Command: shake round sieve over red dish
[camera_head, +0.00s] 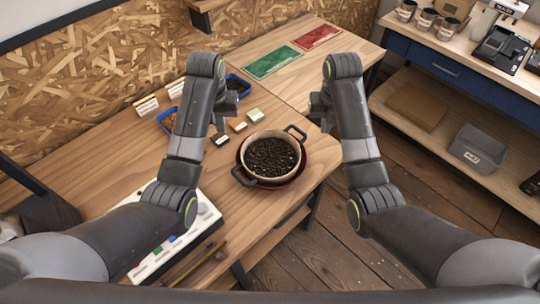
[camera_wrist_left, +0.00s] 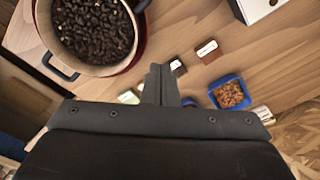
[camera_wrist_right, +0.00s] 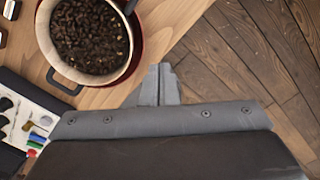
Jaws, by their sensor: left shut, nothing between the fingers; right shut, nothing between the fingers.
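The round sieve (camera_head: 247,161) has a pale rim and two dark handles, and it is full of dark beans (camera_head: 271,157). It rests in or on the red dish (camera_head: 300,170), which shows only as a red edge around it, near the table's right edge. The sieve's beans also show in the left wrist view (camera_wrist_left: 92,28) and in the right wrist view (camera_wrist_right: 90,35). My left gripper (camera_head: 219,127) is shut and empty, above the table left of the sieve. My right gripper (camera_head: 322,118) is shut and empty, to the right of the sieve. Neither touches it.
Blue trays (camera_head: 238,84) and (camera_head: 166,117), the latter with brown bits, stand behind the left arm. Small labelled blocks (camera_head: 255,115) lie beyond the sieve. Green (camera_head: 273,62) and red (camera_head: 317,37) mats lie at the far end. A white tool board (camera_head: 190,240) lies at front left.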

